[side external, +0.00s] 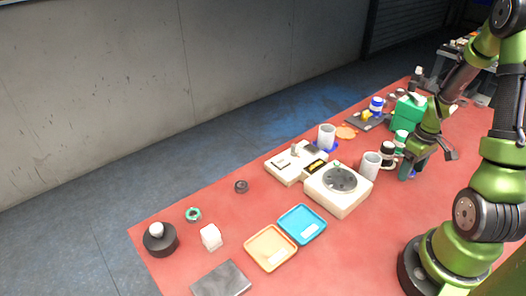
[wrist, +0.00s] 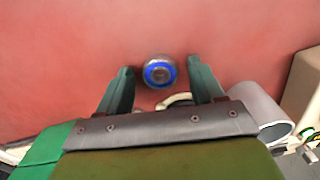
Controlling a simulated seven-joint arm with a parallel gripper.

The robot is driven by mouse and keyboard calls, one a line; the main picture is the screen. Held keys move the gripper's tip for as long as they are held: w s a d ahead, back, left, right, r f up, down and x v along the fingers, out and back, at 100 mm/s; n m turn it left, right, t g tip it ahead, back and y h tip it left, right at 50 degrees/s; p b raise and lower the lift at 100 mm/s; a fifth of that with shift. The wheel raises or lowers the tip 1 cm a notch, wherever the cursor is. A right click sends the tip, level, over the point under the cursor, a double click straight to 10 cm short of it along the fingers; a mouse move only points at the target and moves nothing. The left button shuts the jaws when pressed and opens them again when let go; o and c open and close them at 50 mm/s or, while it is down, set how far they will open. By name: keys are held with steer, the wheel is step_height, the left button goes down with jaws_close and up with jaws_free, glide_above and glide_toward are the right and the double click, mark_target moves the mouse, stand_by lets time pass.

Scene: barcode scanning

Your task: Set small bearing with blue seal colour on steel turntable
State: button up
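A small round bearing with a blue seal ring (wrist: 159,72) lies on the red table in the wrist view. My gripper (wrist: 160,67) is open, with one green finger on each side of the bearing and gaps between. In the side view my gripper (side external: 406,168) points down close to the table at the right, beyond the white mug. Only a bit of blue shows by its fingertips there. The steel turntable (side external: 340,179) is a round disc on a white box, left of my gripper, and no bearing is visible on it.
A white mug (side external: 370,166) and a dark-topped jar (side external: 387,152) stand between my gripper and the turntable. A green box (side external: 408,112) is behind. A blue tray (side external: 302,224) and an orange tray (side external: 270,248) lie in front. A green-ringed part (side external: 193,214) lies far left.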

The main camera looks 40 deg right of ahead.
steer(key=shift+r, duration=0.1)
step_height(320, 180, up, 12)
steer(key=w+a+r+t, duration=0.2)
steer(key=a+r, duration=0.1)
steer(key=a, duration=0.4)
steer(key=w+a+r+t, duration=0.1)
steer(key=w+a+r, duration=0.1)
steer(key=a, duration=0.5)
steer(key=w+a+r+m+t, duration=0.1)
steer(key=w+a+r+t, duration=0.1)
steer(key=a+r, duration=0.3)
steer(key=a, duration=0.2)
steer(key=shift+a+t+y, duration=0.3)
steer(key=shift+o, duration=0.6)
steer(key=s+a+r+t+y, duration=0.1)
steer(key=s+a+r, duration=0.1)
steer(key=a, duration=0.4)
steer(key=shift+s+a+m+t, duration=0.2)
steer(key=shift+a+m+t, duration=0.1)
steer(key=shift+a+m, duration=0.1)
steer(key=shift+d, duration=0.15)
